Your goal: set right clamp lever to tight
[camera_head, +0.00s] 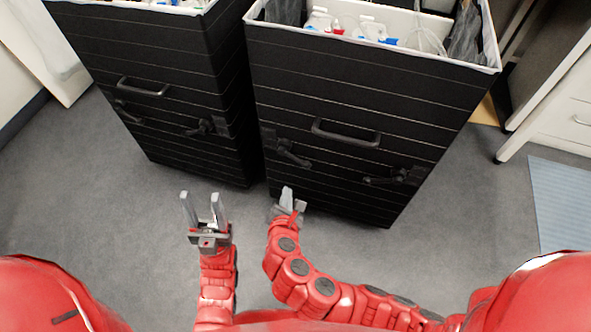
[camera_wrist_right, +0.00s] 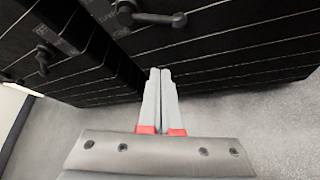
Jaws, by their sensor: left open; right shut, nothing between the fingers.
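The black right-hand bin carries two dark clamp levers on its front. The lever at its left (camera_head: 293,157) slants down to the right, and the lever at its right (camera_head: 385,180) points left from its mount. In the right wrist view a lever (camera_wrist_right: 158,19) sticks out to the right from a round pivot, above my fingertips. My right gripper (camera_head: 287,192) is shut and empty, low by the right bin's lower left front; its fingers show together (camera_wrist_right: 160,75). My left gripper (camera_head: 204,197) is open and empty, in front of the left bin. Lever markings are not readable.
The black left bin (camera_head: 160,60) stands beside the right bin (camera_head: 360,90), with a narrow gap. It has two similar levers, one at left (camera_head: 127,113) and one at right (camera_head: 203,127). Both bins have bar handles. Grey floor is clear in front.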

